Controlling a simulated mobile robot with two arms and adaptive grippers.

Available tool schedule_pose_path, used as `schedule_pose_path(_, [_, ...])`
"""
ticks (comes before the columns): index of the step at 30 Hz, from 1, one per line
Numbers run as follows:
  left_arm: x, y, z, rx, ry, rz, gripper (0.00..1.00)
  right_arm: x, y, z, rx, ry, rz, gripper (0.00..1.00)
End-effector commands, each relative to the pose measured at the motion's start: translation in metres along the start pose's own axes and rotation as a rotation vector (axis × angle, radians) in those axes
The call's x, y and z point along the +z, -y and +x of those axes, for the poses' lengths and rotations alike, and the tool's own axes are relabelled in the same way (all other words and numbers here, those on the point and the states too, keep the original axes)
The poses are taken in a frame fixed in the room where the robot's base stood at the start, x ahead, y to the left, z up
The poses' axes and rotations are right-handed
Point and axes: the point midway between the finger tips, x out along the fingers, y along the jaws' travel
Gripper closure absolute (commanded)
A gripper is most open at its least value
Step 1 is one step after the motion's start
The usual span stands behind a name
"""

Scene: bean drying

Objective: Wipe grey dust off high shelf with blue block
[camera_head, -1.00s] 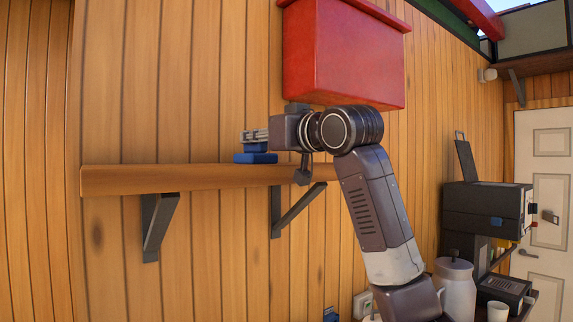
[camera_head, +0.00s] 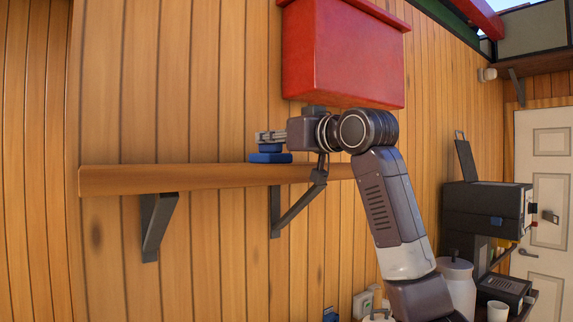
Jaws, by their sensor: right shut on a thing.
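The high shelf (camera_head: 150,180) is a wooden board on dark brackets, fixed to the plank wall and seen nearly edge-on from slightly below. My right gripper (camera_head: 268,137) is shut on the blue block (camera_head: 270,157). The block's flat lower part sits at the shelf's top surface and looks to be touching it. My right arm comes up from the lower right and passes in front of the shelf's right part. The shelf's top face is hidden at this angle, so I see no grey dust. My left gripper is not in view.
A red box (camera_head: 340,55) is on the wall just above my right gripper, leaving little room overhead. A dark machine (camera_head: 485,210), a metal canister (camera_head: 456,285) and a white cup (camera_head: 497,311) stand at the lower right. The shelf's left part is clear of obstacles.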

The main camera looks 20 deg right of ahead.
Motion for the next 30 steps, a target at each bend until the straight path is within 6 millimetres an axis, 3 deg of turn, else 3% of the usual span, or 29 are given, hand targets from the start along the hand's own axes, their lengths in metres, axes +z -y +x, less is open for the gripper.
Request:
schedule_pose_path(10, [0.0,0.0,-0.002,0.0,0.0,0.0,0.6,0.0,-0.004,0.001,0.002,0.007,0.001,1.0])
schedule_pose_path(18, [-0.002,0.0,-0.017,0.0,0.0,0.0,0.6,-0.024,-0.004,0.001,0.001,0.004,0.0,1.0])
schedule_pose_path(30, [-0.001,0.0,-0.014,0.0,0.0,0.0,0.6,-0.054,-0.003,0.001,0.0,0.002,0.001,1.0])
